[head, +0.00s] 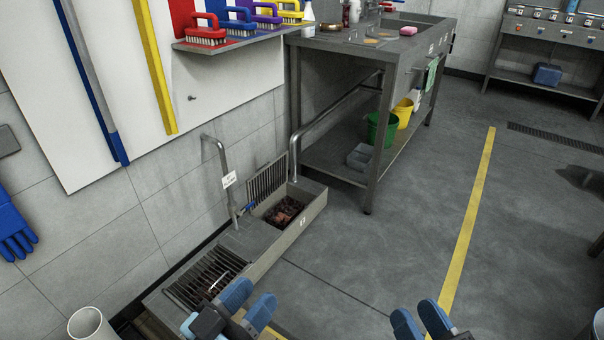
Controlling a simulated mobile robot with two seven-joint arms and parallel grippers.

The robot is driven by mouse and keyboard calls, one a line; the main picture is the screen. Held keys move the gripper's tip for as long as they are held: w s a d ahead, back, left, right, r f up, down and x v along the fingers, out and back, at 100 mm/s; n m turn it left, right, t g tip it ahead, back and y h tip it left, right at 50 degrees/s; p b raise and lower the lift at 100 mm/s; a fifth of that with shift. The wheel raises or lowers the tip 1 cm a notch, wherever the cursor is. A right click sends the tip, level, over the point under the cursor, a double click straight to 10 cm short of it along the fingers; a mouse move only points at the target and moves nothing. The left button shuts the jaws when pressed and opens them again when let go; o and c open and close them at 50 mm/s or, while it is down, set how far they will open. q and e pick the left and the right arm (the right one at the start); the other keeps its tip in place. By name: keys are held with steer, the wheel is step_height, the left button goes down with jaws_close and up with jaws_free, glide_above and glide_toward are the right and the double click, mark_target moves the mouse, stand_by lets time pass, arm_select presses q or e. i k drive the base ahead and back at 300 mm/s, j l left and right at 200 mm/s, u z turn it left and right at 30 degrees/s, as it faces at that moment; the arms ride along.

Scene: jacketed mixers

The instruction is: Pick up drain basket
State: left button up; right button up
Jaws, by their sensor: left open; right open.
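The drain basket (284,211) appears to be the dark, debris-filled container in the open section of the grey drain trough (293,232), low against the left wall. Its sides are mostly hidden by the trough rim, and I cannot make out a handle. My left gripper (249,302) is open and empty at the bottom of the head view, nearer to me than the basket and apart from it. It overlaps the trough's near end in the picture. My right gripper (420,316) is open and empty at the bottom, over the bare floor to the right.
A lifted grate (267,184) leans upright behind the opening. Another slatted grate (203,279) covers the near section. A bent pipe with a tag (229,180) rises beside the trough. A steel sink table (377,140) stands behind. The floor (370,255) to the right is clear.

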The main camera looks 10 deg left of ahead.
mark_target(283, 213)
steer(key=i+l, duration=0.15)
steer(key=i, duration=0.35)
steer(key=i+l, duration=0.15)
steer(key=i, duration=0.35)
steer(key=i+l, duration=0.1)
steer(key=i, duration=0.4)
